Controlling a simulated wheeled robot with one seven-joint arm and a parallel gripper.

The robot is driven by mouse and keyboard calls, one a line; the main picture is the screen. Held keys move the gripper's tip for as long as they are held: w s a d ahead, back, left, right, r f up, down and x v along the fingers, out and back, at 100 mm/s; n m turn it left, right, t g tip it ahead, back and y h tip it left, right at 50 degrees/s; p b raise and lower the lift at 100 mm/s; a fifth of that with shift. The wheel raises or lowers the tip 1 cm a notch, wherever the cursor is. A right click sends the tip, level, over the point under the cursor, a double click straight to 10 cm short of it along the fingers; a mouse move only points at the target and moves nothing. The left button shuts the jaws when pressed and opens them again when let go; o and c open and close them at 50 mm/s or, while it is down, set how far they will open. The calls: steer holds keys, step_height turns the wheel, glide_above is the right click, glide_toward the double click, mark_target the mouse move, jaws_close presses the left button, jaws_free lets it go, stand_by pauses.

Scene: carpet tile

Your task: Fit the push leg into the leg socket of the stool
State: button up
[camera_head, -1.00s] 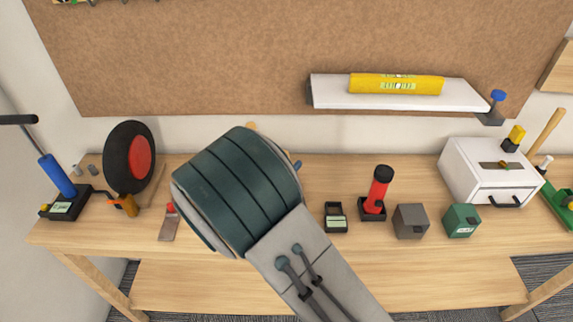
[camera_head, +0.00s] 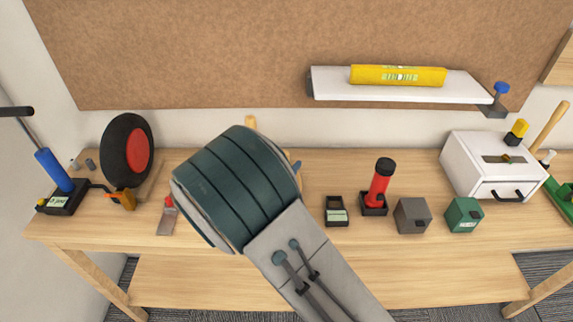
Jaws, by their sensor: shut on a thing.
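My large dark green and grey arm covers the middle of the bench. It hides my gripper and whatever the jaws hold. A short light wooden piece (camera_head: 251,123) sticks up behind the arm's top edge. A small blue piece (camera_head: 297,166) shows at the arm's right edge. I cannot tell whether either belongs to the stool or is the push leg. The stool and its leg socket cannot be made out.
The wooden bench (camera_head: 390,258) carries a blue pump (camera_head: 56,172) and a wheel (camera_head: 127,150) at left. A red torch (camera_head: 379,185), grey box (camera_head: 412,215), green box (camera_head: 463,214) and white drawer unit (camera_head: 490,170) stand at right. A shelf (camera_head: 400,92) hangs above.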

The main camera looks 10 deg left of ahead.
steer(key=shift+f, duration=0.4)
steer(key=o, duration=1.1)
steer(key=b+v, duration=0.2)
steer(key=v, duration=1.1)
steer(key=shift+s+a+b, duration=0.2)
steer(key=shift+s+b, duration=0.1)
steer(key=shift+s, duration=0.05)
